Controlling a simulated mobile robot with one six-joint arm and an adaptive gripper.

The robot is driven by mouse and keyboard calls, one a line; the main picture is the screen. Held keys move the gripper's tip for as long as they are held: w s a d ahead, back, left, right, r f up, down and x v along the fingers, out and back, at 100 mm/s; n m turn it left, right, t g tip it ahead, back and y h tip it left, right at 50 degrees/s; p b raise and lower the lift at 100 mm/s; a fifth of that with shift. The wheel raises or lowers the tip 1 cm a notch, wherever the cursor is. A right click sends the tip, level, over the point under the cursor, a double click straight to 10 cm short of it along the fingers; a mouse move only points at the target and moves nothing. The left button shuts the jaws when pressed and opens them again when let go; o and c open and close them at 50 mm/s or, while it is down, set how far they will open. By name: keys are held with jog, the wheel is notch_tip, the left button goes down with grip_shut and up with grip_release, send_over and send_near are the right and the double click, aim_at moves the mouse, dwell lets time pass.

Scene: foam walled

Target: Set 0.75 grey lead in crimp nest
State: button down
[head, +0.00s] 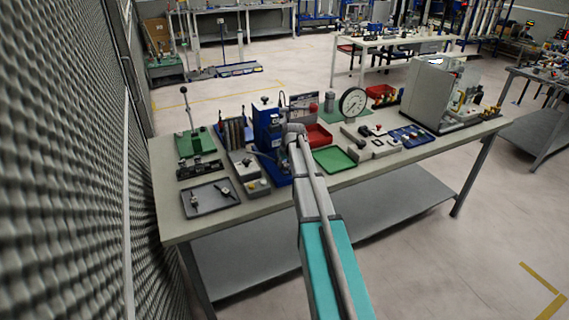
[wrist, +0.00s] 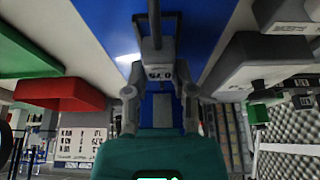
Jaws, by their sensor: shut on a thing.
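My gripper (wrist: 160,88) is shut on the 0.75 grey lead (wrist: 160,72), a grey block marked 0.75 that sits between the two fingers. A thin grey rod-like part runs from it to the top of the wrist view. In the head view my gripper (head: 294,132) is small, just right of the blue press (head: 267,120) on the bench. A blue surface (wrist: 190,38) lies beyond the held block in the wrist view. I cannot make out the crimp nest; my arm and gripper cover part of the press base. I cannot tell whether the lead touches anything.
On the bench (head: 385,164), a red bin (head: 318,137) and green tray (head: 333,160) stand right of my gripper. A dial gauge (head: 353,102) stands behind them. A dark tray (head: 204,207) with small parts lies at the front left. A grey textured wall (head: 70,150) borders the left.

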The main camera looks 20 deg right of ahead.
jog(key=shift+f+b, duration=0.6)
dwell(0.3)
jog(key=shift+c, duration=1.9)
grip_release()
jog(key=shift+r, duration=0.15)
